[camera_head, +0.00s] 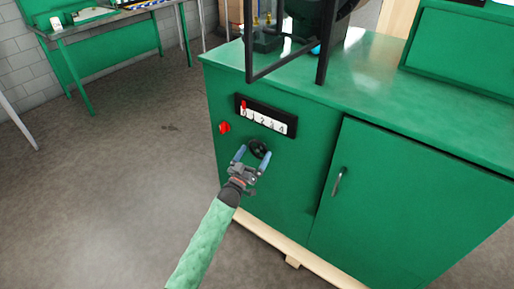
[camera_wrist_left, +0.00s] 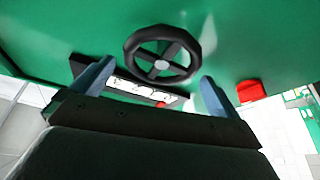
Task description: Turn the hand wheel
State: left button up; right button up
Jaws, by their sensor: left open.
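The black hand wheel (camera_head: 259,148) is on the front of the green cabinet, below a numbered scale (camera_head: 266,115) with a red pointer near 0. My left gripper (camera_head: 252,157) is open at the wheel, with its blue fingers on either side of it in the head view. In the left wrist view the wheel (camera_wrist_left: 162,62), with its spokes and grey hub, shows beyond and between the open fingers (camera_wrist_left: 152,84). I cannot tell whether the fingers touch the rim. My right gripper is not in view.
A red knob (camera_head: 225,127) is left of the wheel and shows in the left wrist view (camera_wrist_left: 250,91). A cabinet door with a handle (camera_head: 339,181) is to the right. A black frame (camera_head: 290,60) stands on the cabinet top. Floor (camera_head: 130,190) to the left is clear.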

aim_at(257, 149)
pick_arm(q)
jog(key=shift+x, duration=1.15)
jog(key=shift+w+d+r, duration=0.2)
jog(key=shift+w+d, duration=0.1)
jog(key=shift+w, duration=0.2)
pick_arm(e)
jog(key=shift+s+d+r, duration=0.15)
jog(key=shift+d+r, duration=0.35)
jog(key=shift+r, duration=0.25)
pick_arm(q)
jog(key=c, duration=0.8)
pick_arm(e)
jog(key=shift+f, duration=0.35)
pick_arm(q)
jog(key=shift+m, duration=0.3)
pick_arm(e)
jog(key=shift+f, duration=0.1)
